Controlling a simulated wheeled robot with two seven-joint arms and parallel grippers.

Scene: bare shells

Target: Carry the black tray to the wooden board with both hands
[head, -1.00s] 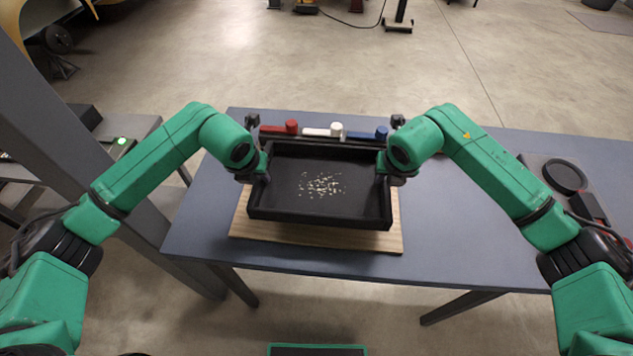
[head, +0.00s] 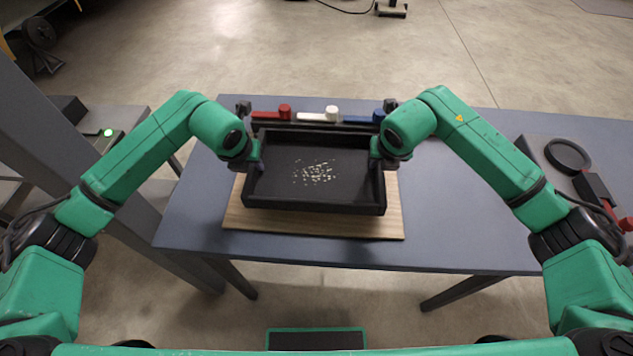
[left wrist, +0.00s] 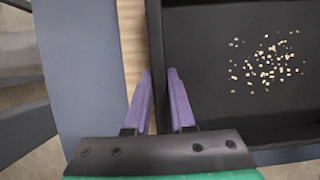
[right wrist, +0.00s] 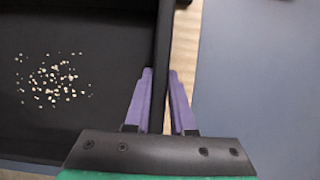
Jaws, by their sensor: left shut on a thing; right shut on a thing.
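The black tray (head: 285,195) is level over the wooden board (head: 330,225) on the table, with small pale bits scattered on its floor. I cannot tell whether its underside touches the board. My left gripper (head: 256,172) is shut on the tray's left wall, which passes between the purple fingers (left wrist: 160,92) in the left wrist view. My right gripper (head: 377,168) is shut on the right wall, between the fingers (right wrist: 160,92) in the right wrist view. The board shows in front of the tray and as strips beside it; the rest is hidden under the tray.
The blue-grey table (head: 460,220) is clear to the right of the tray. Behind the tray lie a red (head: 272,113), a white (head: 320,114) and a blue piece (head: 362,117). A dark device with a black ring (head: 568,155) sits at the far right.

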